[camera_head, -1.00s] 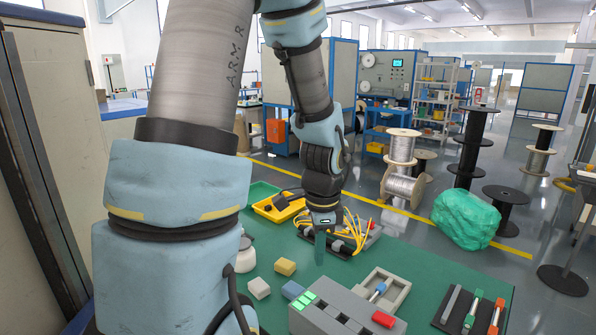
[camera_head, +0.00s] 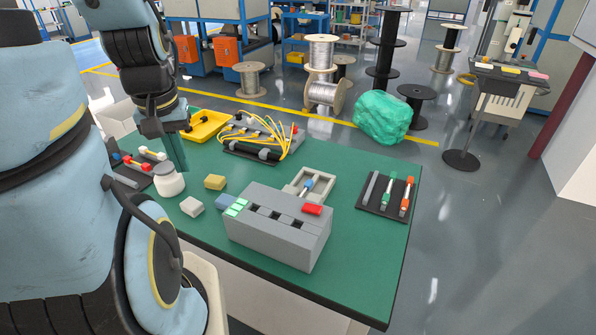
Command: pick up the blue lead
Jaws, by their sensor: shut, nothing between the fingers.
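The blue lead (camera_head: 308,185) lies in a small light-grey tray (camera_head: 325,176) behind the grey block on the green table. It has a blue body and a pale end. My gripper (camera_head: 180,166) is at the left of the table, pointing down near the white jar (camera_head: 168,182). It is well left of the blue lead. Its narrow teal fingers are shut with nothing held. Whether they touch the jar cannot be told.
The grey slotted block (camera_head: 275,238) with a red piece stands in front of the tray. A dark rack (camera_head: 375,205) with green and orange-red leads is at right. Yellow cables (camera_head: 262,135), a yellow bin (camera_head: 205,126) and small blocks lie behind and left.

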